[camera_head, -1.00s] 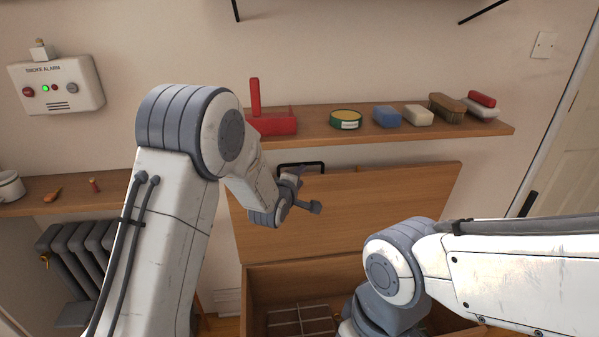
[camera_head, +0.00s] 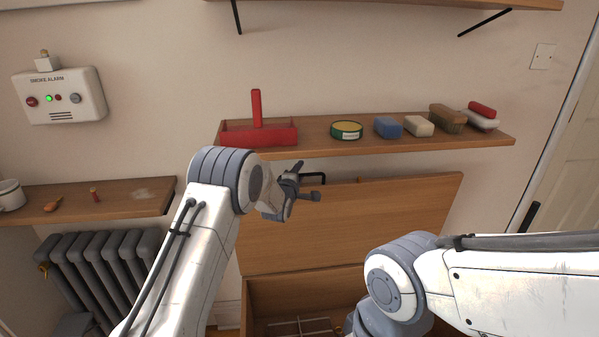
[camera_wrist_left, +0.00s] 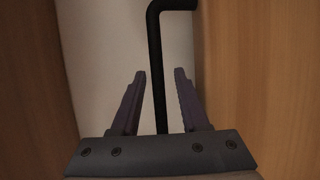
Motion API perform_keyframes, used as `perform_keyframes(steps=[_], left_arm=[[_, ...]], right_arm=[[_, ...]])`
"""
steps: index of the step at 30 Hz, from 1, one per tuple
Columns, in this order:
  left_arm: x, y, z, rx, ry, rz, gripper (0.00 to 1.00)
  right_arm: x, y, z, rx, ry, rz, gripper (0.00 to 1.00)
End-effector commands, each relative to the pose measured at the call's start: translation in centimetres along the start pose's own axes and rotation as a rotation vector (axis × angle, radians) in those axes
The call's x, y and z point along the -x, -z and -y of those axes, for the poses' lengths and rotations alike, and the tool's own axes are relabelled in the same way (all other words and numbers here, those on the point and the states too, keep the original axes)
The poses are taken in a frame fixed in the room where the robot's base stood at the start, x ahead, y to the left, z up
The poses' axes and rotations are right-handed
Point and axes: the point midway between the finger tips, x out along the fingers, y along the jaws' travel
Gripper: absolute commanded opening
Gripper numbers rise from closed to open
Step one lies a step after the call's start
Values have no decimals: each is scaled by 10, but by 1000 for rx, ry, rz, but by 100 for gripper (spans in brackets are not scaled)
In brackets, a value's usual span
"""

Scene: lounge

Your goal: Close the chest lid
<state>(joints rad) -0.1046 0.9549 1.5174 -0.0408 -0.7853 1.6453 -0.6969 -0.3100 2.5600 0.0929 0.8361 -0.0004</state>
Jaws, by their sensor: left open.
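The wooden chest (camera_head: 262,290) stands against the wall with its lid (camera_head: 400,215) raised, leaning back below the shelf. A black handle (camera_head: 322,178) sits at the lid's top edge, partly hidden by my left gripper. My left gripper (camera_head: 308,181) is open in front of the handle, near the lid's upper left corner. In the left wrist view, a black bar (camera_wrist_left: 159,70), which looks like the handle, runs between the two open fingers; I cannot tell if they touch it. My right arm crosses the chest's right front; its gripper is not in view.
A wooden shelf (camera_head: 370,150) just above the lid holds a red box (camera_head: 258,133), a green tin (camera_head: 346,130), a blue block (camera_head: 388,127) and brushes. A radiator (camera_head: 105,262) stands at the left under another shelf (camera_head: 125,198). A wire rack (camera_head: 298,328) lies inside the chest.

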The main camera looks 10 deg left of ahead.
Motion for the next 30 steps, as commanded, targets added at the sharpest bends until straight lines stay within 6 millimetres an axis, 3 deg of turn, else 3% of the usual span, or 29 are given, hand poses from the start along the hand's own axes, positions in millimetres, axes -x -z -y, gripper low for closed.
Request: perform_keyframes(steps=[11,15,30], left_arm=[[-5,0,0,0,1,0,45],[-5,0,0,0,0,0,0],[-5,0,0,0,1,0,0]], right_arm=[[0,0,0,0,0,0,55],[0,0,0,0,0,0,55],[0,0,0,0,0,0,55]])
